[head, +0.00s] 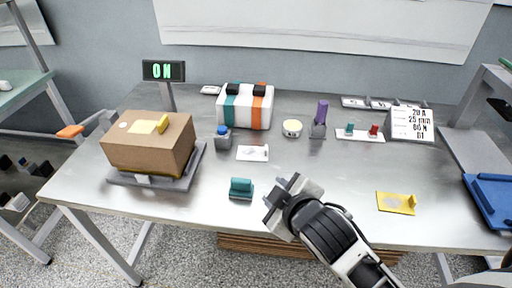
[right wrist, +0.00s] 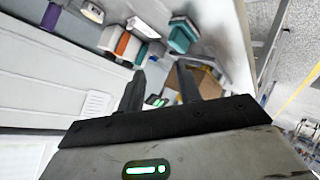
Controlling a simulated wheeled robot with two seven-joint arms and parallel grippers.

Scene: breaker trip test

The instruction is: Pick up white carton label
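The white carton label (head: 250,154) lies flat on the grey metal table, near its middle, with a small raised tab at its right end. A small white piece (right wrist: 145,28) in the right wrist view looks like the same label. My right gripper (head: 280,196) is above the table's front half, to the right of and nearer than the label, and apart from it. In the right wrist view its two dark fingers (right wrist: 162,88) stand apart with nothing between them. My left gripper is in neither view.
A cardboard carton (head: 145,152) with a yellow label stands on a scale at left. A teal block (head: 241,188) is just in front of the white label. A yellow label (head: 396,203) lies right.

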